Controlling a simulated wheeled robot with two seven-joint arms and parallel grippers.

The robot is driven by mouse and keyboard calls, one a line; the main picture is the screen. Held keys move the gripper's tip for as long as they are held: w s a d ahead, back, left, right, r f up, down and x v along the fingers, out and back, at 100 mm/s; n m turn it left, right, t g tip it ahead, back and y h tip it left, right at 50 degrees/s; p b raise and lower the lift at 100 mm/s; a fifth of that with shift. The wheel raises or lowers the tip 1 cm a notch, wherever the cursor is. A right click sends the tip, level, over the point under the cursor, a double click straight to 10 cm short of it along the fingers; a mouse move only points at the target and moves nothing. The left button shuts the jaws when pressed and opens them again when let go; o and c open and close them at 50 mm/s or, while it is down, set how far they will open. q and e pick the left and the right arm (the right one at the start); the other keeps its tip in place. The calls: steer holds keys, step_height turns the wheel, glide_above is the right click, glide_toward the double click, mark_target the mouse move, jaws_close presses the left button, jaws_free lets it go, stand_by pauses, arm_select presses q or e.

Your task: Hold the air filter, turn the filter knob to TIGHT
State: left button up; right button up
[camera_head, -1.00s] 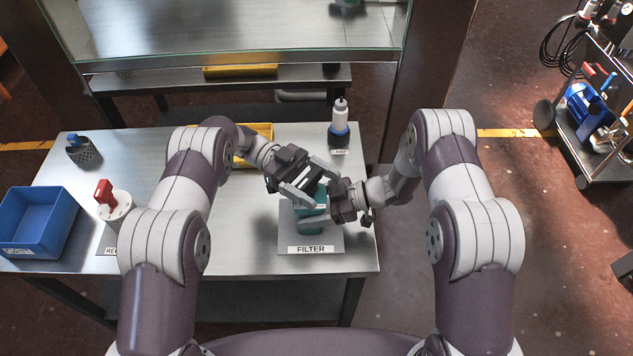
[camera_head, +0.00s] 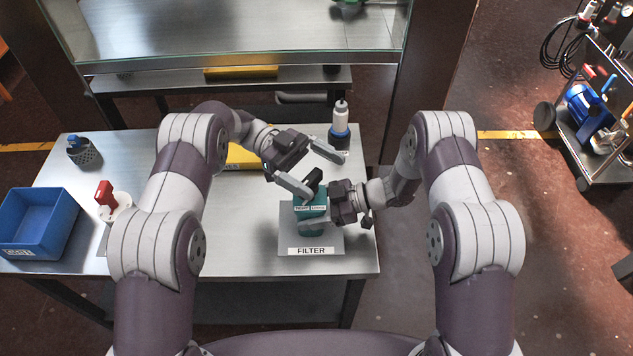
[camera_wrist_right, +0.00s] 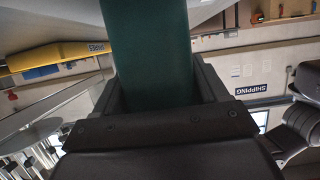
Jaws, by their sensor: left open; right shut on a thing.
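The green air filter (camera_head: 304,213) stands on a grey plate labelled FILTER (camera_head: 330,240), with small white labels near its top. Its black knob (camera_head: 313,182) sits on top, turned at a slant; I cannot read which label it points to. My right gripper (camera_head: 318,219) is shut around the filter body from the right. In the right wrist view the green body (camera_wrist_right: 148,50) fills the space between the fingers. My left gripper (camera_head: 326,171) is open, its fingers spread above and around the knob; I cannot tell whether they touch it.
A white and blue bottle (camera_head: 340,122) stands behind on a dark base. A yellow bin (camera_head: 245,155) is partly behind my left arm. A blue bin (camera_head: 38,222), a red-handled white part (camera_head: 107,200) and a dark mesh cup (camera_head: 84,152) stand at left.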

arm_select(q)
step_height(320, 180, up, 5)
steer(key=shift+r, duration=0.1)
